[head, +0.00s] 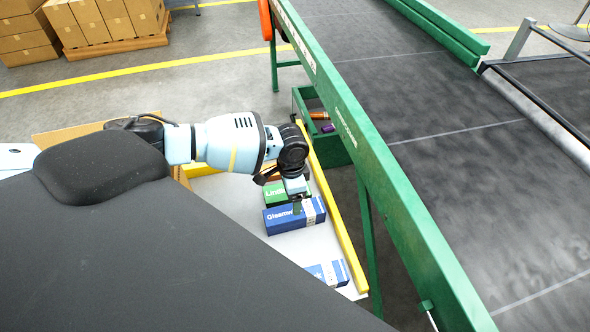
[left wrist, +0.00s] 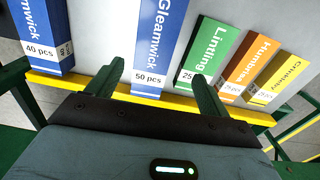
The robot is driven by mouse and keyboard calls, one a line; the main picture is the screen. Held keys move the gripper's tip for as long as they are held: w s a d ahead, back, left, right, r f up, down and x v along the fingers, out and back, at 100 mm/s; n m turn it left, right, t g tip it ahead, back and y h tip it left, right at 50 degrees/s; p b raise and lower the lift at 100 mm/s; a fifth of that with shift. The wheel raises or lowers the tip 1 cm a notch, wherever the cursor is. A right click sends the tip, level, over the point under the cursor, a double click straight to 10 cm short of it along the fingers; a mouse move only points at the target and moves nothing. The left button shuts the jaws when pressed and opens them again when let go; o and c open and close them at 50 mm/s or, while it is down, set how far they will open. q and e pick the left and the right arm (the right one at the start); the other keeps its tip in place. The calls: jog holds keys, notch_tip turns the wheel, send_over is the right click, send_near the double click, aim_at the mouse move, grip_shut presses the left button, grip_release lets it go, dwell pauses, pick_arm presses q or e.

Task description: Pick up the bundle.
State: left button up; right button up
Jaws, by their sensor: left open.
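Contact cannot be told. A second blue bundle, marked 40 pcs (left wrist: 42,30), lies to the left in the wrist view. My right gripper is not in view.
A green Linting bundle (left wrist: 212,50) lies close to the right finger, with orange (left wrist: 250,65) and yellow (left wrist: 280,75) bundles beyond. A yellow rail (head: 335,215) edges the table beside the green conveyor frame (head: 385,180). A green bin (head: 335,152) stands behind.

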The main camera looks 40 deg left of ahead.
pick_arm(q)
jog(key=shift+s, duration=0.1)
jog(key=shift+d+f, duration=0.1)
jog(key=shift+f, duration=1.2)
jog(key=shift+d+f+b, duration=0.25)
jog(key=shift+f, duration=1.05)
jog(key=shift+d+f+b, duration=0.2)
jog(key=shift+f, duration=1.1)
jog(key=c, duration=1.3)
